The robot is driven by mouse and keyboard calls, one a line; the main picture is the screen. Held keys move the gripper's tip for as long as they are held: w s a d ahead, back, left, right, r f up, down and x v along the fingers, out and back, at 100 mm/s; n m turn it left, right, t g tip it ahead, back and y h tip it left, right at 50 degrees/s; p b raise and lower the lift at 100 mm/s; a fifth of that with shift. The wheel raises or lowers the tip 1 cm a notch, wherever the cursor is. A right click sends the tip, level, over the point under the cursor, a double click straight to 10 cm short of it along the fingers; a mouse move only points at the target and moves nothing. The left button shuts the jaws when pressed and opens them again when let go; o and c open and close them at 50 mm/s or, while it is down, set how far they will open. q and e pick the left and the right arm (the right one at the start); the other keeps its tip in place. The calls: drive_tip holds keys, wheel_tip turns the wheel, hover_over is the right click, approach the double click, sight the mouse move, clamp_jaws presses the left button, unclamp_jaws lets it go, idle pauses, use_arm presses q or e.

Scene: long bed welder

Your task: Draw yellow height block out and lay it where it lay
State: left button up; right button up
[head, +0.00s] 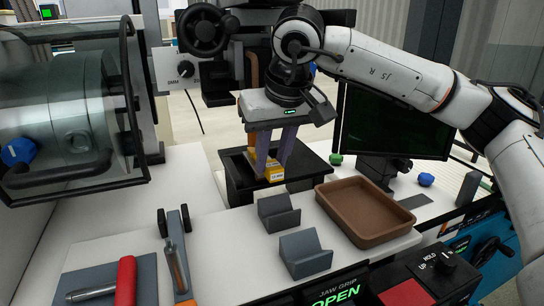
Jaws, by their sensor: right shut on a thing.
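The yellow height block (273,173) is at the black fixture (239,187) in the middle of the view. My right gripper (268,164) comes down from above and is shut on the yellow block. Its fingers hide part of the block, and I cannot tell whether the block touches the fixture beneath it. My left gripper is not in view.
Two grey V-shaped blocks (305,253) stand in front of the fixture. A brown tray (365,212) is to their right. A red-handled tool (125,281) lies on a grey mat at front left. A dark monitor (392,125) stands behind the tray.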

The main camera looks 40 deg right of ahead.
sight(277, 170)
clamp_jaws()
drive_tip(key=shift+s+a, duration=0.1)
drive_tip(key=shift+s, duration=0.1)
drive_tip(key=shift+s+a+b, duration=0.25)
drive_tip(key=shift+s+b, duration=0.2)
drive_tip(key=shift+s, duration=0.75)
drive_tip(key=shift+s, duration=0.1)
drive_tip(key=shift+s+a, duration=0.15)
drive_tip(key=shift+s, duration=0.3)
drive_tip(key=shift+s+a+b, duration=0.2)
drive_tip(key=shift+s+b, duration=0.05)
drive_tip(key=shift+s, duration=0.55)
drive_tip(key=shift+s+a+b, duration=0.15)
drive_tip(key=shift+s+b, duration=0.05)
drive_tip(key=shift+s, duration=0.65)
drive_tip(key=shift+s+a+b, duration=0.2)
drive_tip(key=shift+s+b, duration=0.05)
drive_tip(key=shift+s, duration=0.55)
drive_tip(key=shift+s, duration=0.1)
drive_tip(key=shift+s+a+b, duration=0.2)
drive_tip(key=shift+s+a, duration=0.1)
drive_tip(key=shift+s, duration=0.75)
drive_tip(key=shift+s+a+b, duration=0.15)
drive_tip(key=shift+s+a, duration=0.1)
drive_tip(key=shift+s, duration=0.75)
